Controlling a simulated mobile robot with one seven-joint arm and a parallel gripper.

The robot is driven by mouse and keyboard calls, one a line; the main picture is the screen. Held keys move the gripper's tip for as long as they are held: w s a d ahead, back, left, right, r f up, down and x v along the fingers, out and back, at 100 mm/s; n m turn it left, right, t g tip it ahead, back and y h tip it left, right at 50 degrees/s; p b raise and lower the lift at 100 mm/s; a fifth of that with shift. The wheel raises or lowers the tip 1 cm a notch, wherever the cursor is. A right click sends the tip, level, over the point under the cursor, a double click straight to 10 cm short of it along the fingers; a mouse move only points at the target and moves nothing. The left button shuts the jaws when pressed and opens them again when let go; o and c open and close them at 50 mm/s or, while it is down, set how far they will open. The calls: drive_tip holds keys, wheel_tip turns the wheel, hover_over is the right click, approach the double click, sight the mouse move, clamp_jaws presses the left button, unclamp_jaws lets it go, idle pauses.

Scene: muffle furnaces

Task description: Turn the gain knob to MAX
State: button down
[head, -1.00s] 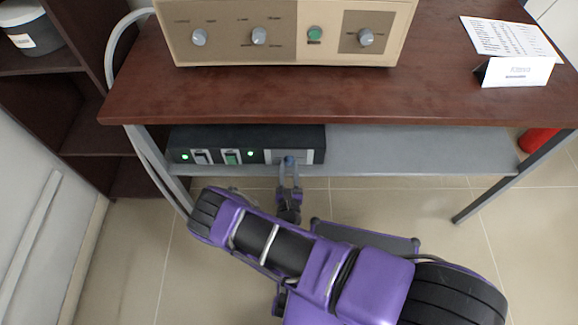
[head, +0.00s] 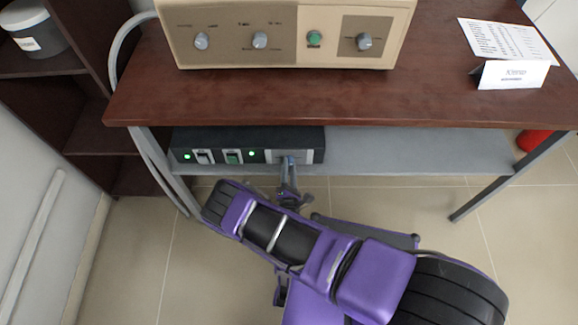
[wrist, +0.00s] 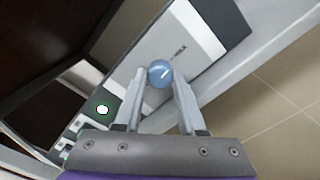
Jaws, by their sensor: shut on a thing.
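The blue round knob (wrist: 160,73) sits on the light panel (wrist: 182,40) of the black control box, which stands on the shelf under the table. Small print beside the knob ends in what looks like "MAX", but it is too blurred to read surely. My gripper (wrist: 159,82) is shut on the knob, with one finger on each side of it. In the head view my gripper (head: 288,170) reaches the light panel at the right end of the box (head: 225,140). The knob is mostly hidden there by the fingers.
Two lit green lamps and two switches (head: 233,157) are on the box's left part. The tabletop edge (head: 330,112) overhangs above. A beige unit with grey knobs (head: 364,41) stands on the table. The shelf (head: 420,150) right of the box is clear.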

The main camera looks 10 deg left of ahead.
drive_tip(key=shift+m, duration=0.6)
drive_tip(key=c, duration=0.5)
unclamp_jaws()
drive_tip(key=shift+s, duration=0.2)
